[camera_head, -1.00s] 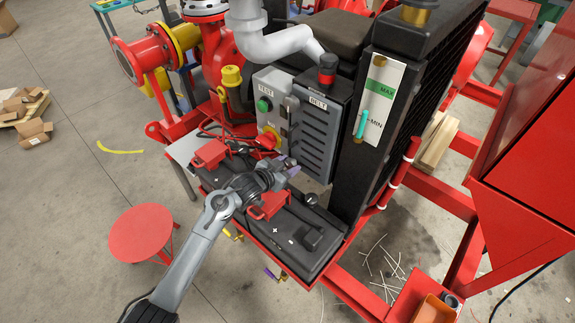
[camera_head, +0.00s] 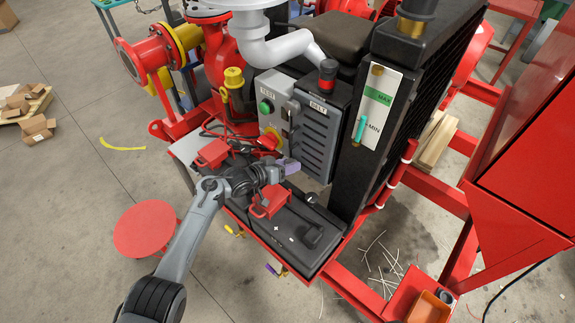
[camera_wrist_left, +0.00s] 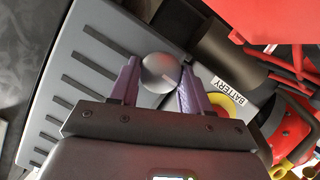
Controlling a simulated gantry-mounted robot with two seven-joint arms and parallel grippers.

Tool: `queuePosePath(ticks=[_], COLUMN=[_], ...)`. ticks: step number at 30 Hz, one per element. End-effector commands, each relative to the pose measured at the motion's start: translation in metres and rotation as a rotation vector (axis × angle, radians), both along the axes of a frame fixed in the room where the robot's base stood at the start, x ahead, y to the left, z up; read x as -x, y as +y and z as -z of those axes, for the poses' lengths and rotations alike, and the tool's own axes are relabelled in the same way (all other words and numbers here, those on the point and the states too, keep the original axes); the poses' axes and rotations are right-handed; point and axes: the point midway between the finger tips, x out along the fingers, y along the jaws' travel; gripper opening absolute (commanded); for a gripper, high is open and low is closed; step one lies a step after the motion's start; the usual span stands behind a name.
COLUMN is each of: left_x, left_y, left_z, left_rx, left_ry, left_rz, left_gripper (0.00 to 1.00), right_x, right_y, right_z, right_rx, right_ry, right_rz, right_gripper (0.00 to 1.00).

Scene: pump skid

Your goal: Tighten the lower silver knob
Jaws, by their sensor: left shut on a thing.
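The silver knob (camera_wrist_left: 160,72) is a round, shiny ball-like head in the left wrist view, beside the grey slatted belt cover (camera_wrist_left: 90,65). My left gripper (camera_head: 288,166) reaches in from the left at the lower edge of that cover (camera_head: 313,133), in the head view. In the left wrist view its two purple fingers stand on either side of the knob, and it is shut on it. In the head view the fingers hide the knob. My right gripper is not in view.
A control panel with a green button (camera_head: 265,107) is left of the cover. Red battery clamps (camera_head: 213,153) and black batteries (camera_head: 290,233) lie below and around my left arm. The black radiator (camera_head: 385,130) stands to the right. A "BATTERY" label (camera_wrist_left: 229,89) is near the fingers.

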Motion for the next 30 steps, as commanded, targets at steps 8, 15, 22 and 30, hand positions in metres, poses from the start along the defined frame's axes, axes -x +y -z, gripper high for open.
queuePosePath(ticks=[8,15,22,30], left_x=[-0.0001,-0.0001,-0.0001,0.0003], left_y=[0.0003,0.0003,0.0003,0.0010], left_z=[0.0005,0.0005,0.0005,-0.0001], left_rx=[0.023,0.022,0.021,0.022], left_ry=[0.019,0.019,0.018,0.017], left_rz=[0.000,-0.001,0.000,-0.001], left_gripper=[0.17,0.17,0.73,0.73], right_x=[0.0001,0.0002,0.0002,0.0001], right_y=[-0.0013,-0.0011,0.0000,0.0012], right_z=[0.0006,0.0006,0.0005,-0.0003], right_rx=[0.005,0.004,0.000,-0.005], right_ry=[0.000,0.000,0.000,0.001], right_rz=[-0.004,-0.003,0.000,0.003], right_gripper=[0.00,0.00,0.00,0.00])
